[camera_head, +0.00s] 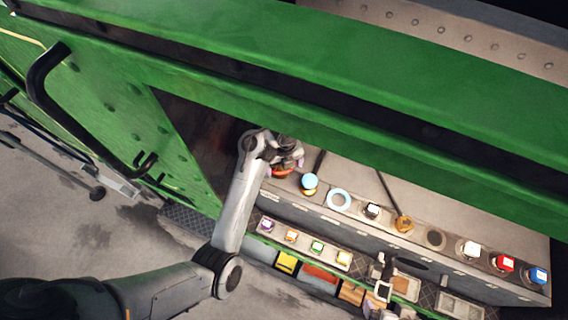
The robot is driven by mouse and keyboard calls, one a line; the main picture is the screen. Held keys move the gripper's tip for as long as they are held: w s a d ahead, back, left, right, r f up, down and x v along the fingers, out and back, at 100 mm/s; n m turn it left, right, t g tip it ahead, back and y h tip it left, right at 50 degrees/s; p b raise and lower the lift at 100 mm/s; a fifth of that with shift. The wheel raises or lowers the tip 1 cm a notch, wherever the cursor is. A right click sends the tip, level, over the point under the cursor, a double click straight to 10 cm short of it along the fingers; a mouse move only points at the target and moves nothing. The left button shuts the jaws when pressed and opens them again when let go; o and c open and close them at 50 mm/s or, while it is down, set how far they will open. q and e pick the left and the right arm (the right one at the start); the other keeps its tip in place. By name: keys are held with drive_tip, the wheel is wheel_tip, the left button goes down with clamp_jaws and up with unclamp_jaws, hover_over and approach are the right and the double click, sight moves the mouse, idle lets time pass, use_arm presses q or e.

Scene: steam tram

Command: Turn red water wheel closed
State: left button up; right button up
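A red wheel (281,172) sits at the left end of the grey console top, and only a red edge of it shows. My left gripper (292,157) is over it, with the arm reaching in from the lower left. The gripper and wrist hide most of the wheel. I cannot tell whether the fingers touch it or how far apart they are. My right gripper (383,285) is low in the picture, in front of the console near the lower shelf and away from the red wheel. Its finger opening is unclear.
Right of the wheel are a light blue knob (309,182), a pale blue ring (339,199) and a brass-based lever (403,223). White, red (503,264) and blue (538,275) blocks stand at the right end. A green beam (330,125) overhangs the console. The floor at left is open.

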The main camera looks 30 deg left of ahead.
use_arm(q)
drive_tip(key=o, duration=0.7)
drive_tip(key=shift+a, duration=0.1)
